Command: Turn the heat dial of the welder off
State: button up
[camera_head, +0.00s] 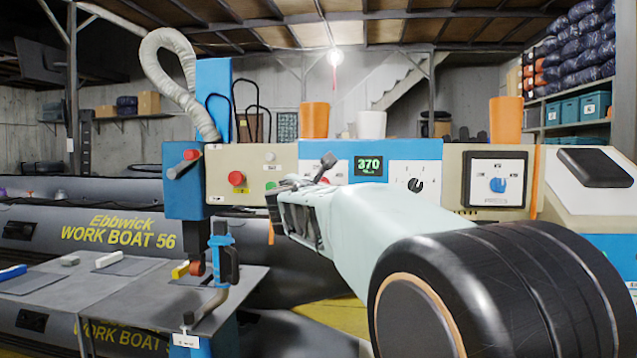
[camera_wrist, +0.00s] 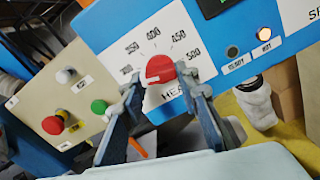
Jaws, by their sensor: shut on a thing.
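The red heat dial (camera_wrist: 160,68) sits on a white HEAT scale plate on the welder's blue front. Numbers including 350, 400, 450 and 500 run around its top. A pale mark shows on its lower left edge. My gripper (camera_wrist: 158,82) has one finger on each side of the dial and is shut on it. The welder's display (camera_head: 369,165) reads 370 in green.
Left of the dial are a green button (camera_wrist: 99,107) and a red button (camera_wrist: 53,124). A black knob (camera_head: 415,185) and a blue knob (camera_head: 497,185) are farther right. A grey table (camera_head: 130,290) stands at left.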

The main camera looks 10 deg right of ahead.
jog(key=n+p, duration=0.2)
jog(key=n, duration=0.3)
jog(key=shift+d+r, duration=0.1)
jog(key=shift+d, duration=0.05)
jog(key=shift+n+p, duration=0.35)
jog(key=shift+n, duration=0.05)
jog(key=o, duration=1.2)
jog(key=shift+c, duration=0.2)
jog(key=v, duration=0.7)
jog(key=shift+s, duration=0.25)
jog(key=shift+f, duration=0.2)
